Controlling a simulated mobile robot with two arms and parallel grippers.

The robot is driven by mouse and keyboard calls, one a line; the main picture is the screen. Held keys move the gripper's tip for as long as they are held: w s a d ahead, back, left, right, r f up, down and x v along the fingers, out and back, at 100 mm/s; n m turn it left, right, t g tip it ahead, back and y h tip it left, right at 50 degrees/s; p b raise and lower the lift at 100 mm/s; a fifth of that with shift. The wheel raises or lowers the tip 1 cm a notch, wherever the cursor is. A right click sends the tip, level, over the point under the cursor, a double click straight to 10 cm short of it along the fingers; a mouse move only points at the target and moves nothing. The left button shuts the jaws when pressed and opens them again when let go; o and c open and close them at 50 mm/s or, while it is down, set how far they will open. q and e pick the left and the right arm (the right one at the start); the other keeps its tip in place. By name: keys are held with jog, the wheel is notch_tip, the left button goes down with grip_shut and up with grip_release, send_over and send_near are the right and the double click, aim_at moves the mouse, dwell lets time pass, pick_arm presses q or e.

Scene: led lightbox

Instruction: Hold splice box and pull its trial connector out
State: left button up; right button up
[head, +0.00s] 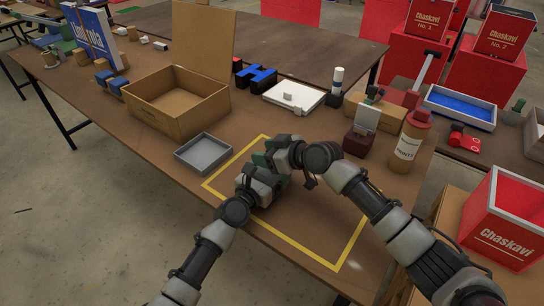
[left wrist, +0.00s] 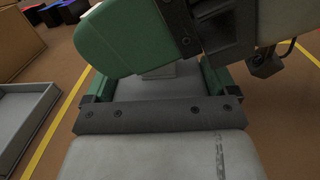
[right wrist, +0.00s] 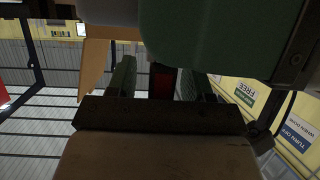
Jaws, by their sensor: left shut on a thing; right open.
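The splice box is a grey block (left wrist: 165,88) between the green fingers of my left gripper (left wrist: 155,85) in the left wrist view; that gripper is shut on it. In the head view, my left gripper (head: 262,172) is over the yellow-taped area and hides most of the box. My right gripper (head: 272,155) is open, right up against the left one. Its green fingers (right wrist: 163,82) stand apart in the right wrist view, with a small dark red piece (right wrist: 161,82) showing between them. I cannot tell whether this is the trial connector.
A yellow tape outline (head: 296,252) marks the table around my grippers. A grey tray (head: 203,153) lies to the left, with an open cardboard box (head: 185,118) behind it. A dark red device (head: 358,142) and a labelled bottle (head: 407,146) stand to the right. The taped area's front is clear.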

grip_shut()
notch_tip(320, 180, up, 10)
dwell(0.6)
jog(key=shift+r, duration=0.35)
jog(key=shift+r, duration=0.7)
jog(key=shift+r, duration=0.1)
jog(key=shift+r, duration=2.7)
pick_arm(q)
jog(key=o, duration=0.8)
